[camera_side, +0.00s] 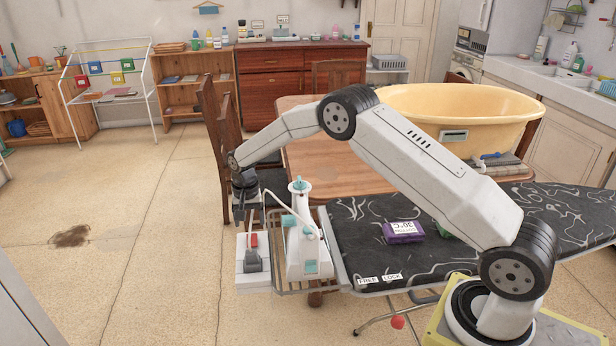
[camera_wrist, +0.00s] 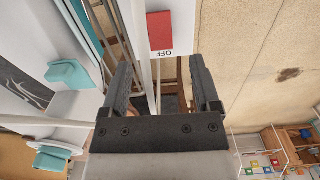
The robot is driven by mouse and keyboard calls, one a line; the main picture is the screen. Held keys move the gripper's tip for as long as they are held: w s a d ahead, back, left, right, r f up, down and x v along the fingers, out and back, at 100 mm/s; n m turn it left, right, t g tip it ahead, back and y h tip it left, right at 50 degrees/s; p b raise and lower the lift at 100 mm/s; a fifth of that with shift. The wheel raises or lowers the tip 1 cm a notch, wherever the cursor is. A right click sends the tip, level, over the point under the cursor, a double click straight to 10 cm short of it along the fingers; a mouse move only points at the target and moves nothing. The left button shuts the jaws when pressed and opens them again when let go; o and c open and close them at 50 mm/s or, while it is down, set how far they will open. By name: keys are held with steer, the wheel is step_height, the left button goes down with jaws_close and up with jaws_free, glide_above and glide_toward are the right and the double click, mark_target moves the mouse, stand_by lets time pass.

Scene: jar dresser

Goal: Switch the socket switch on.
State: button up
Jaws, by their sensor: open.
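The white socket box (camera_side: 252,276) sits at the left end of the ironing board's metal rack, with a dark plug (camera_side: 252,260) in its front part. Its red switch (camera_side: 254,241) shows behind the plug. In the wrist view the red switch (camera_wrist: 160,30) lies beyond my fingertips, with an upside-down "OFF" label (camera_wrist: 162,53) at its edge. My gripper (camera_side: 240,214) is above and behind the socket box, pointing down. In the wrist view my gripper (camera_wrist: 160,75) is open, with nothing held between its fingers. I cannot tell the switch's tilt.
A white and teal iron (camera_side: 303,250) stands on the metal rack (camera_side: 328,270) close right of the socket box. A cord rises near the box. A wooden chair (camera_side: 222,130) and table (camera_side: 310,165) are behind. A purple box (camera_side: 402,232) lies on the ironing board (camera_side: 350,235).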

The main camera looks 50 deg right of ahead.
mark_target(252, 240)
steer(key=shift+f, duration=2.9)
